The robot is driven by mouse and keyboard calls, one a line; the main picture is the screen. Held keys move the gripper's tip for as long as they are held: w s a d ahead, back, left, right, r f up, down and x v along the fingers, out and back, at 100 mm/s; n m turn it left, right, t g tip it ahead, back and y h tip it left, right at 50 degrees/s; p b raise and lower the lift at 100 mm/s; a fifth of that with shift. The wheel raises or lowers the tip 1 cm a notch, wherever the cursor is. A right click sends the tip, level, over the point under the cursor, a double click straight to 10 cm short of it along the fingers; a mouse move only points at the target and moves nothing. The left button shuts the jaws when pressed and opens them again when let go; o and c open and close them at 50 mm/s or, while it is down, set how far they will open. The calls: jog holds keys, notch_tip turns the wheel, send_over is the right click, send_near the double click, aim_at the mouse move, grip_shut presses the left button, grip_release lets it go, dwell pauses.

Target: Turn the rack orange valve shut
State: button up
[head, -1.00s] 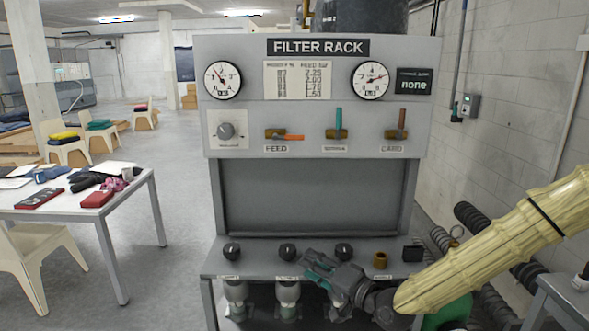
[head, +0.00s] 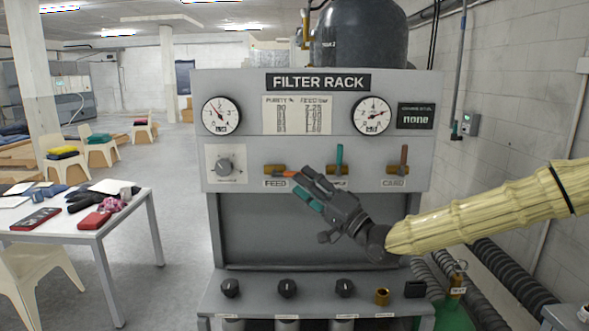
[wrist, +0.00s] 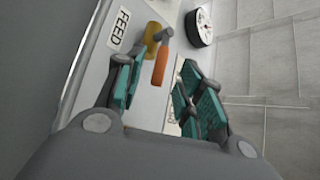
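The orange valve (head: 287,173) is on the filter rack panel above the FEED label. Its orange handle points sideways to the right from a brass body. My gripper (head: 299,181) is just right of and below the handle in the head view, fingers pointing up-left and partly covering the panel. In the wrist view the orange handle (wrist: 160,66) shows between the two teal-padded fingers, with gaps to both sides. My gripper (wrist: 155,70) is open and holds nothing. Whether the fingertips reach the handle's depth is unclear.
A teal-handled valve (head: 339,155) and a brown-handled valve (head: 404,156) stand upright to the right. Gauges (head: 221,115) sit above. A ledge (head: 315,294) with several knobs juts out below.

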aim_at(288, 173)
jog(key=shift+p+x, duration=0.7)
jog(key=shift+x, duration=1.45)
grip_shut()
